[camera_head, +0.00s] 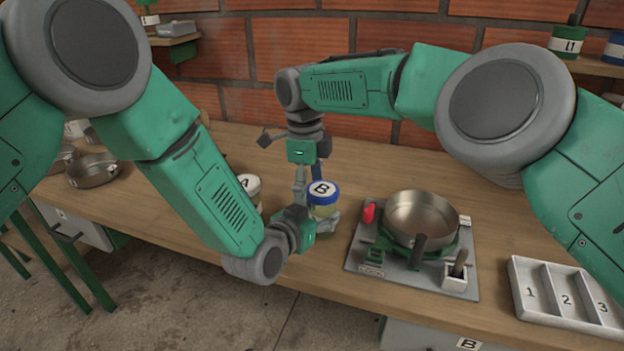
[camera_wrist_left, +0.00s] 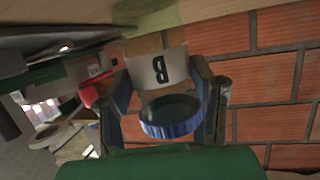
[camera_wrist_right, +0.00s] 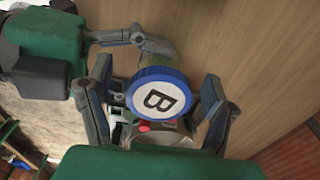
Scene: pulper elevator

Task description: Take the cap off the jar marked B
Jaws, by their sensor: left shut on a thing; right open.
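The jar marked B (camera_head: 323,207) stands upright on the workbench with a blue-rimmed cap (camera_head: 322,192) on top; the cap's white face carries a B. The cap also shows in the right wrist view (camera_wrist_right: 158,94). My left gripper (camera_head: 322,222) is shut on the jar's body from the near side, its fingers on both sides of the B label (camera_wrist_left: 157,71) in the left wrist view. My right gripper (camera_head: 309,180) points down from above and is open, its fingers on either side of the cap with visible gaps in the right wrist view.
Jar A (camera_head: 249,184) stands left of jar B, partly hidden by my left arm. A grey board with a metal pan (camera_head: 422,216) and a red knob (camera_head: 369,212) is to the right. A numbered white tray (camera_head: 530,312) lies far right. Metal pans (camera_head: 93,170) sit at the left.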

